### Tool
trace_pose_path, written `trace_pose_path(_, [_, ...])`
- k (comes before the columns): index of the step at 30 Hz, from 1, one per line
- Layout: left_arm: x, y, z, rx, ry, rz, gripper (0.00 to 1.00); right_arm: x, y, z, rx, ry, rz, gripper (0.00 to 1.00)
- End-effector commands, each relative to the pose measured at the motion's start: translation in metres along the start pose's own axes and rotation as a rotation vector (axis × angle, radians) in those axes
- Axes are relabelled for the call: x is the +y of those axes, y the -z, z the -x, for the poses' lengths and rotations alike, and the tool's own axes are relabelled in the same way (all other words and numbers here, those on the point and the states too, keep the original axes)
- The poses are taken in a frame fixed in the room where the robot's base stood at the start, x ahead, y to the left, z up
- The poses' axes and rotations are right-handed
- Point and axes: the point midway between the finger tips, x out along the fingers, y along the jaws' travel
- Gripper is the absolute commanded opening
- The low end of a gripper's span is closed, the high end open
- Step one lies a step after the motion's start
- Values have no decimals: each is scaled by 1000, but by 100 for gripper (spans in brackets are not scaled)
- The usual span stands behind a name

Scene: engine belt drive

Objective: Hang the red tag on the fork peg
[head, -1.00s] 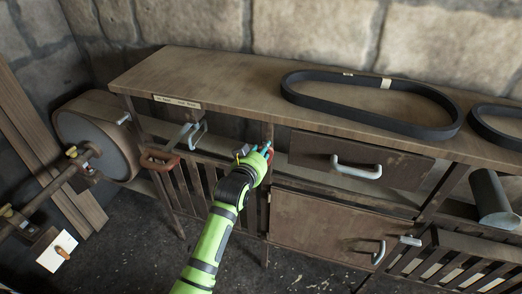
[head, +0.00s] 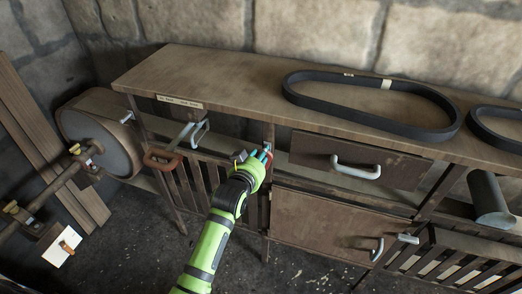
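My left gripper (head: 262,159), at the end of the green arm, is in front of the upright post left of the drawer. A small red piece, seemingly the red tag (head: 267,160), shows at its teal fingertips. The fingers look close together on it, though the arm and hand hide most of it. A small light-coloured peg end (head: 268,147) shows at the post just above the fingertips; I cannot tell if it is the fork peg or if the tag touches it. My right gripper is not in view.
The wooden bench (head: 225,72) carries a large black belt (head: 290,95). Grey hooks (head: 200,132) and a reddish handle (head: 162,159) sit at left. A drawer handle (head: 356,171) juts out at right. A round drum (head: 100,143) stands far left.

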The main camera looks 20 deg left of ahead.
Motion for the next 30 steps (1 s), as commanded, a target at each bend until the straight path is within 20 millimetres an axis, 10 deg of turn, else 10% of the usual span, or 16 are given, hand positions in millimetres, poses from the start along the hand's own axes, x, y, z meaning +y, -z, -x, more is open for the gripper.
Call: trace_pose_path(30, [1, -15, 49, -11, -2, 1, 0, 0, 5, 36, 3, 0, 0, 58])
